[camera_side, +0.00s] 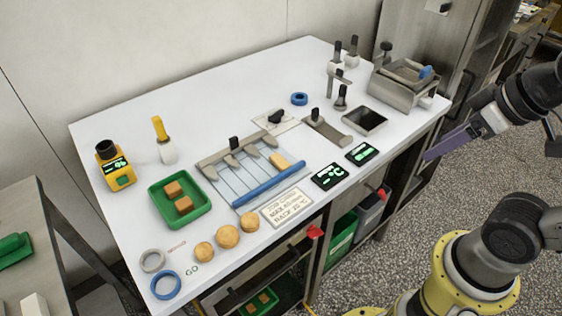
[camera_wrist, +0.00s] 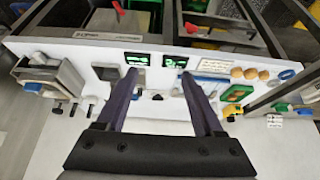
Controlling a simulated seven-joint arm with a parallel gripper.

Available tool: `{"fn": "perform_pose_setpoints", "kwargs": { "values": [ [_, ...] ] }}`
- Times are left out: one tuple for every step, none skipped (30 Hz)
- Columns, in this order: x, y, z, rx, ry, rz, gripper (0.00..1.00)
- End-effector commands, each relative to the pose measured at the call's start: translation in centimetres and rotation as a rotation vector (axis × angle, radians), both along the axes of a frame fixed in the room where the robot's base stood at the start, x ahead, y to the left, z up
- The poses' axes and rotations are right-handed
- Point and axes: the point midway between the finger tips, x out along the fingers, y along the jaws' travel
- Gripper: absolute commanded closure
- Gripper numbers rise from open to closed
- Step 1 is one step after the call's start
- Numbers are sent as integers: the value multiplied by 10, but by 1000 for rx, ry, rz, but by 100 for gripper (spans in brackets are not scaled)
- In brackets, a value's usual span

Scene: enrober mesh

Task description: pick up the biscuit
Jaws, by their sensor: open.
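No single biscuit is certain. Several biscuit-like pieces are in the side view. A tan rectangular piece (camera_side: 287,160) lies at the right end of the wire mesh (camera_side: 236,180), partly behind a blue bar (camera_side: 268,185). Two brown square pieces (camera_side: 183,205) lie in a green tray (camera_side: 163,211). Three round tan pieces (camera_side: 228,236) sit near the front edge; they also show in the wrist view (camera_wrist: 250,73). My gripper (camera_side: 430,154) has purple fingers, is off the table's right side, and is clear of all these pieces. In the wrist view it is open and empty (camera_wrist: 158,76).
A metal box (camera_side: 403,90) and a dark square pan (camera_side: 364,121) stand at the table's right end. Several black-knobbed holders (camera_side: 340,82) stand behind the pan. Two dark displays (camera_side: 330,176) lie near the front. A yellow device (camera_side: 116,168) stands at left. The back is clear.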

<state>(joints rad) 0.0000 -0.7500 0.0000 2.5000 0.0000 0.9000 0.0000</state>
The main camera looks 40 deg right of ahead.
Motion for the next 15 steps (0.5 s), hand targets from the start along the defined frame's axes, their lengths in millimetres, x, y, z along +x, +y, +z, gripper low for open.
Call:
{"fn": "perform_pose_setpoints", "kwargs": {
  "values": [
    [0,0,0,0,0,0,30],
    [0,0,0,0,0,0,30],
    [0,0,0,0,0,0,30],
    [0,0,0,0,0,0,30],
    [0,0,0,0,0,0,30],
    [0,0,0,0,0,-1,30],
    [0,0,0,2,0,-4,30],
    [0,0,0,6,1,-11,30],
    [-1,0,0,13,4,-24,30],
    [1,0,4,20,-3,-41,30],
    [4,-1,11,27,-17,-56,30],
    [9,-1,20,36,-29,-75,30],
    [15,-1,27,42,-33,-90,30],
    [22,-1,34,48,-33,-101,30],
    [33,0,43,58,-30,-116,30]
  ]
}}
